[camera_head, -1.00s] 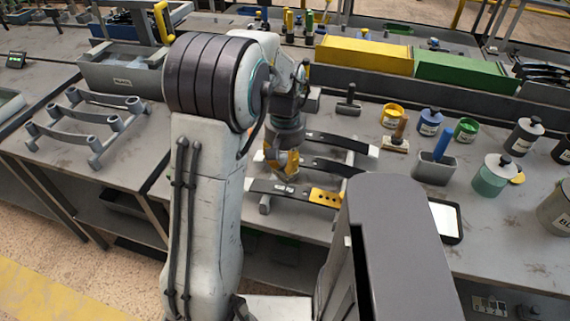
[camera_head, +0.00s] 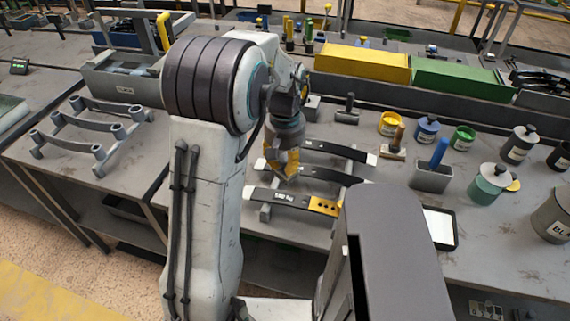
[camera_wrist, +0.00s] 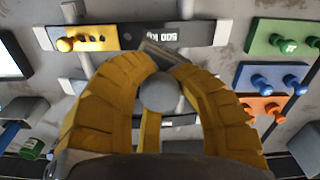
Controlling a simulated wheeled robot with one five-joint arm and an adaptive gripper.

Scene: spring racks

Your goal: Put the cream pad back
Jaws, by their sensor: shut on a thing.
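My gripper (camera_head: 285,168) hangs over the dark leaf springs on the right bench. In the wrist view its yellow fingers (camera_wrist: 160,100) are shut on a small piece with a round grey knob (camera_wrist: 160,93) and a flat grey plate end (camera_wrist: 163,52). The fingers cover much of it, and I cannot tell whether it is cream.
Green (camera_wrist: 262,34), blue (camera_wrist: 246,72) and orange (camera_wrist: 245,106) knobbed blocks show at the right of the wrist view. Cans, a grey cup (camera_head: 432,178) and a black-framed panel (camera_head: 439,228) stand right of the springs. A grey rack (camera_head: 95,130) sits on the left bench.

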